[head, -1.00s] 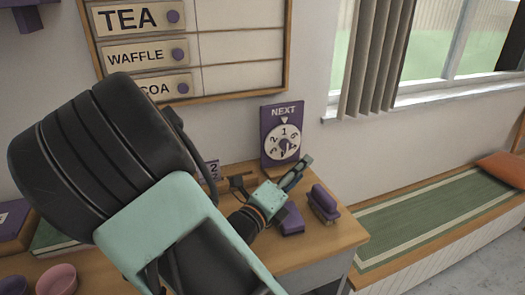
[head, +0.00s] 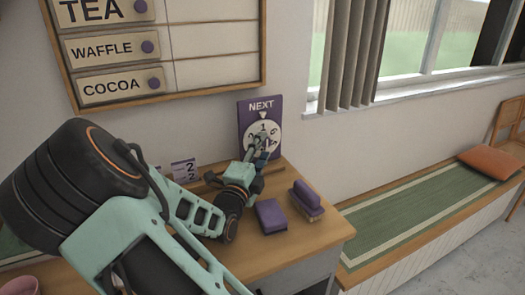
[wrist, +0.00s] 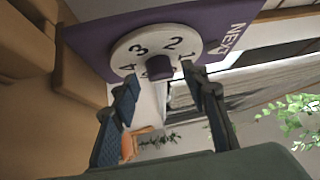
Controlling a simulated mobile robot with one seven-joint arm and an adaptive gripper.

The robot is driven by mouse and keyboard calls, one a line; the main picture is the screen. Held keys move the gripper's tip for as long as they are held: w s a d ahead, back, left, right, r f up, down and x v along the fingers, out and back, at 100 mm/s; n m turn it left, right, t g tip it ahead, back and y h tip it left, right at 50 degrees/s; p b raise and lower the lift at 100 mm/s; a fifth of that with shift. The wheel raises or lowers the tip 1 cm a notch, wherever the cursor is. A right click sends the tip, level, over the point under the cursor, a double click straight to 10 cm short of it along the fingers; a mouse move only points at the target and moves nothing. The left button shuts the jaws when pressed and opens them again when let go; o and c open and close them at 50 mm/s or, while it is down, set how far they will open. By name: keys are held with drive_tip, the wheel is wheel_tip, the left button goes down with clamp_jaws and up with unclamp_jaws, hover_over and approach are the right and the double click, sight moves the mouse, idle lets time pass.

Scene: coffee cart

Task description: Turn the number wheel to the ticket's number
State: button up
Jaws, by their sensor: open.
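The purple NEXT sign (head: 246,120) stands upright at the back of the counter, against the wall. Its round white number wheel (head: 252,131) has 1 near the pointer at the top and 6 to its right. The lower wheel is hidden by my gripper (head: 261,148). In the wrist view, the wheel (wrist: 143,35) shows sideways, with a purple centre knob (wrist: 160,67). My open fingers (wrist: 160,85) lie either side of the knob, just short of it; contact is unclear. A small ticket-like card (head: 185,170) at the counter's back seems to read 2.
A purple block (head: 271,216) and a purple-topped brush-like item (head: 307,199) lie on the counter (head: 290,250) in front of the sign. The menu board (head: 215,88) hangs above left. A bench with a green mat (head: 420,215) is to the right.

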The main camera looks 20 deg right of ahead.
drive_tip(key=shift+w+d, duration=0.35)
drive_tip(key=shift+c, duration=0.2)
clamp_jaws()
drive_tip(key=shift+r, duration=0.1)
drive_tip(key=shift+r+p, duration=0.15)
drive_tip(key=shift+p, duration=0.45)
